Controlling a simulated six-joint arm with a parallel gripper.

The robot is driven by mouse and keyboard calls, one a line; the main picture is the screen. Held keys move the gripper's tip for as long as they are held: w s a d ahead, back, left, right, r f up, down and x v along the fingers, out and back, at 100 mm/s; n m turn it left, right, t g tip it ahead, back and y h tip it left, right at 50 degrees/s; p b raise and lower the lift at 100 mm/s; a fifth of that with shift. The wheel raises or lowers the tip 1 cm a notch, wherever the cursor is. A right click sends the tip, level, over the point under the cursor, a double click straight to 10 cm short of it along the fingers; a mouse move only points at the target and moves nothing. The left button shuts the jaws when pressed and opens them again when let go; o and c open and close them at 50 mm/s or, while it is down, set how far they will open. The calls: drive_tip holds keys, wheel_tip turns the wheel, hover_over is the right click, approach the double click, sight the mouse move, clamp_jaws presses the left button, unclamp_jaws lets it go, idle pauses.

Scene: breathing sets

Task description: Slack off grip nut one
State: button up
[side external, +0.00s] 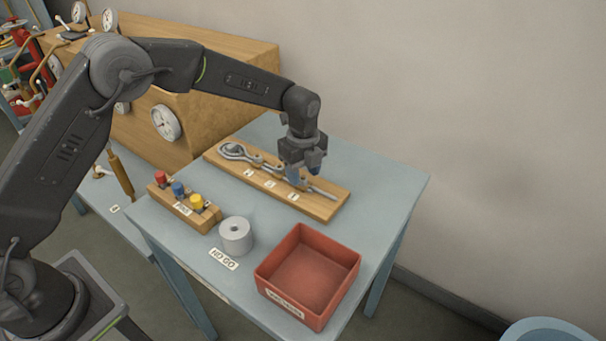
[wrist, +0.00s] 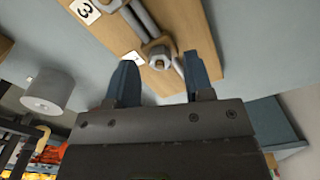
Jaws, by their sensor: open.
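My gripper (side external: 306,175) is open above the right part of a wooden board (side external: 323,206) and points down. In the wrist view, the two blue fingers of my gripper (wrist: 161,68) stand apart, with a grey nut (wrist: 158,56) seen between and just beyond their tips. I cannot tell whether the fingers touch it. A metal rod assembly (side external: 326,193) lies along the board, with a round eye (side external: 232,150) at its far left end. Several small number labels lie along it. One reads 3 (wrist: 85,10); the label nearest the nut is partly hidden by a finger.
A wooden block (side external: 180,210) with red, blue and yellow knobs stands left of a grey cylinder (side external: 236,234). A red tray (side external: 308,270), which looks empty, sits at the front right. The blue-grey table (side external: 388,180) is clear right of the board. A wooden gauge panel (side external: 230,62) stands behind.

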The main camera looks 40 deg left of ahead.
drive_tip(key=shift+f, duration=0.65)
clamp_jaws()
